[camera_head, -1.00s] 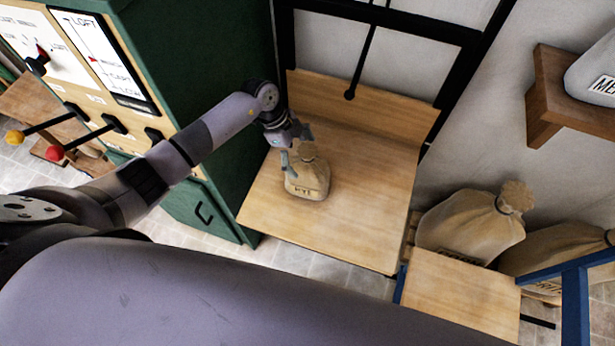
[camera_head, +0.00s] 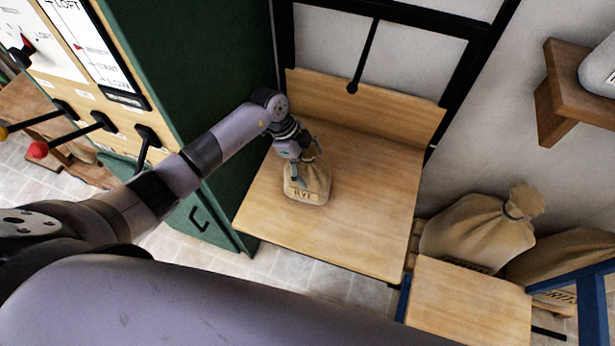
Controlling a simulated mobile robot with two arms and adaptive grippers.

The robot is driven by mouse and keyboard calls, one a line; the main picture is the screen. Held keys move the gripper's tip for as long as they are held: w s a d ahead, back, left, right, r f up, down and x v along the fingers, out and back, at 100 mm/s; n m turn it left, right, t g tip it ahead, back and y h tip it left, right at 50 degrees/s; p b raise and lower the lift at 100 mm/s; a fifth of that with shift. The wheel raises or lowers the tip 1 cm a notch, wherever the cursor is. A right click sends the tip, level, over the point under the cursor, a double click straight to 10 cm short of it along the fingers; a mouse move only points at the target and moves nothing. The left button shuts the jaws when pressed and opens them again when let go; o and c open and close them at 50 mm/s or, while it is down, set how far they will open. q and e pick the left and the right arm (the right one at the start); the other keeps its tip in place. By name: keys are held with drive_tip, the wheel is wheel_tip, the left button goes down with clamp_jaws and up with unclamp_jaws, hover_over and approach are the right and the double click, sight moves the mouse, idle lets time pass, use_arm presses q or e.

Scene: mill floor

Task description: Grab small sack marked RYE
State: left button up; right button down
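The small tan sack marked RYE (camera_head: 308,188) stands upright on a wooden platform (camera_head: 350,232), its label facing me. My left gripper (camera_head: 307,163) is at the top of the sack, tilted down over its neck. Its fingers are spread, one on the near left side of the neck and one on the far right side. The gripper partly hides the sack's tied top, and I cannot tell whether the fingers touch the cloth. My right gripper is not in view.
A green cabinet (camera_head: 190,70) with levers stands close on the left. A dark frame with a hanging rod (camera_head: 366,52) is behind the platform. Larger sacks (camera_head: 474,232) and a wooden table (camera_head: 468,300) are at the right. The platform's front is clear.

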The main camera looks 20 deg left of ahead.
use_arm(q)
drive_tip(key=c, duration=1.7)
drive_tip(key=shift+w+r, duration=0.15)
drive_tip(key=shift+c, duration=0.3)
